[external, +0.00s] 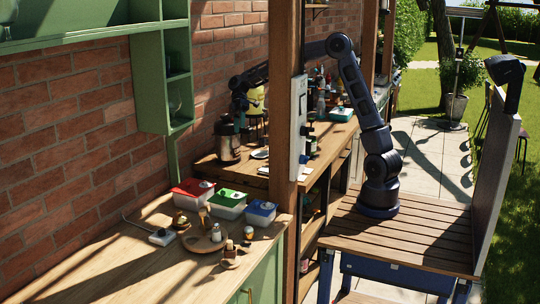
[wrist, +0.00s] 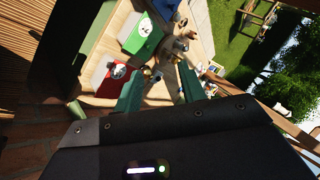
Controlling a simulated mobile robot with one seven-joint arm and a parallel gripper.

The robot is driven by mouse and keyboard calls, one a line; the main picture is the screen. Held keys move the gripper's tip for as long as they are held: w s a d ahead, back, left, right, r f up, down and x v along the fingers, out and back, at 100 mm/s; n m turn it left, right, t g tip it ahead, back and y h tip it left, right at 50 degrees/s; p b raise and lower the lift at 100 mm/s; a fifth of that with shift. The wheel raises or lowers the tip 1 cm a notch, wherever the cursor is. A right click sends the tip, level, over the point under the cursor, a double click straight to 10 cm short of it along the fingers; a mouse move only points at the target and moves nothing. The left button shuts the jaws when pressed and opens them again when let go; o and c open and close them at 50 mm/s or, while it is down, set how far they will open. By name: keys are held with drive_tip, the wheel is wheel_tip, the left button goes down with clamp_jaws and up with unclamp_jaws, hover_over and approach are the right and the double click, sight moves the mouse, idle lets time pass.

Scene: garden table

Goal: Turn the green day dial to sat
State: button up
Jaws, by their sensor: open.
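The green-lidded box (external: 226,206) stands on the wooden counter between the red and blue ones. Its lid carries a small pale dial (external: 231,193), too small for its markings or setting to be read. In the wrist view the green lid (wrist: 147,40) shows at upper middle, with its round white dial (wrist: 137,18). My gripper (external: 240,108) is up over the far counter, behind and above the boxes and apart from them. In the wrist view its two dark green fingers (wrist: 159,70) are spread, with nothing held between them.
A red-lidded box (external: 193,188) and a blue-lidded box (external: 262,212) flank the green one. A round wooden tray (external: 205,240) with small jars stands in front. A wooden post (external: 285,120) rises beside the boxes. A large flask (external: 228,142) stands on the far counter.

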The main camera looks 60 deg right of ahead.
drive_tip(key=s+a+f+n+g+h, duration=0.15)
drive_tip(key=a+f+n+h, duration=0.25)
drive_tip(key=a+f+n, duration=0.65)
drive_tip(key=n+t+h, duration=0.2)
drive_tip(key=n+h, duration=0.2)
drive_tip(key=n, duration=1)
approach(236, 195)
drive_tip(key=shift+m+g, duration=0.25)
drive_tip(key=x, duration=0.4)
drive_tip(key=d+x, duration=0.1)
drive_tip(key=x, duration=0.2)
drive_tip(key=shift+f, duration=0.1)
drive_tip(key=shift+d, duration=0.1)
clamp_jaws()
